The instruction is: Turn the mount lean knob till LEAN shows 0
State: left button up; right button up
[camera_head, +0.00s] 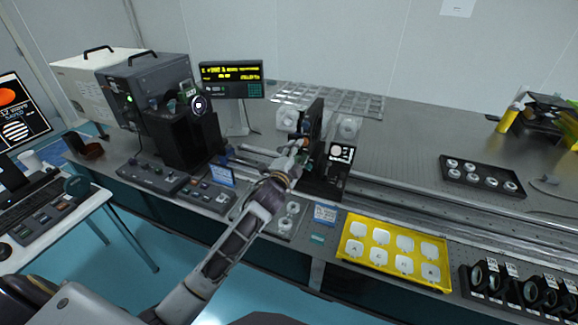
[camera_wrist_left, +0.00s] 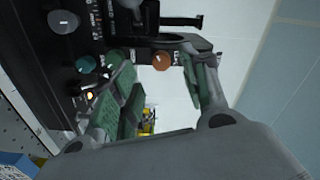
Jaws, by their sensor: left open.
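The mount (camera_head: 317,120) is a dark upright unit on the rail in the middle of the head view. My left gripper (camera_head: 299,148) is up against its near left side. In the left wrist view the gripper (camera_wrist_left: 158,75) is open, with green-padded fingers. A copper-coloured knob (camera_wrist_left: 162,60) shows between the fingers, with no clear grip on it. A teal knob (camera_wrist_left: 86,63) and a grey knob (camera_wrist_left: 63,21) are to the left on the black panel. I cannot tell which knob is the lean one. The display (camera_head: 231,79) has yellow text, too small to read for LEAN.
A yellow tray (camera_head: 346,250) with white pieces lies in front of the rail. A black tray (camera_head: 482,190) of round parts is at right, and dark mounted optics (camera_head: 516,292) stand at front right. A grey boxy instrument (camera_head: 148,92) stands at left. The table behind the rail is mostly clear.

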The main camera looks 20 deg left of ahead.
pick_arm(q)
jog(key=s, duration=0.7)
dwell(0.3)
jog(key=shift+s+a, duration=0.1)
jog(key=shift+s, duration=0.05)
dwell(0.3)
